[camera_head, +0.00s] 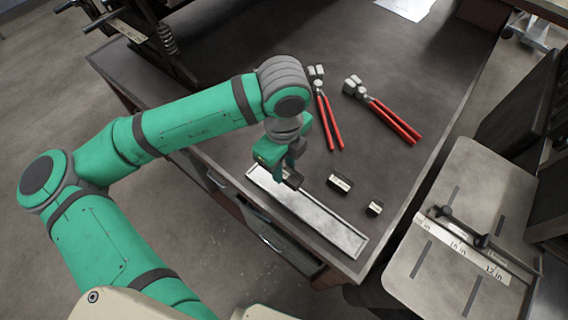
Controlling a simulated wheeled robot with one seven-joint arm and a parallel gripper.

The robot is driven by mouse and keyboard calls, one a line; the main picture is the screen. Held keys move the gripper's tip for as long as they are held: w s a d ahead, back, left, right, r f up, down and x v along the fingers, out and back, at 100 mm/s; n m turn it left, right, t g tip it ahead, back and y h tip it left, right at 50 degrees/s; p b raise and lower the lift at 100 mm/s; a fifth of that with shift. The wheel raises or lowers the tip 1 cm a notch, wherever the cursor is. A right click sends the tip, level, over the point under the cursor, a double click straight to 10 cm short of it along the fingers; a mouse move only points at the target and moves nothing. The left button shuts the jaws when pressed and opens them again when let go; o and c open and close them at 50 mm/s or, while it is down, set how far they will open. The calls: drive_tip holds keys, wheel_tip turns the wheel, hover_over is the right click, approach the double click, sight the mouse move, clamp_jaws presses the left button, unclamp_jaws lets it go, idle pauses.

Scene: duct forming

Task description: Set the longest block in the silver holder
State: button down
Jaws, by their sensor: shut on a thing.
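The silver holder (325,222) is a long, shallow metal tray lying along the table's front edge. My gripper (287,176) is over the holder's upper left end, shut on a dark block (293,179). The fingers hide part of this block, so its full length and whether it touches the holder floor cannot be told. A middle-sized dark block with a pale label (340,183) lies on the table right of the holder. A smaller, shorter block (375,208) lies farther right, near the table's right edge.
Two red-handled tools, one upright in the picture (329,120) and one slanted (390,117), lie behind the blocks. A grey side table with a ruler guide (470,245) stands at the right.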

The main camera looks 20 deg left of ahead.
drive_tip(key=shift+f, duration=4.7)
drive_tip(key=c, duration=1.3)
unclamp_jaws()
wheel_tip(320, 180, up, 11)
drive_tip(key=shift+f, duration=0.1)
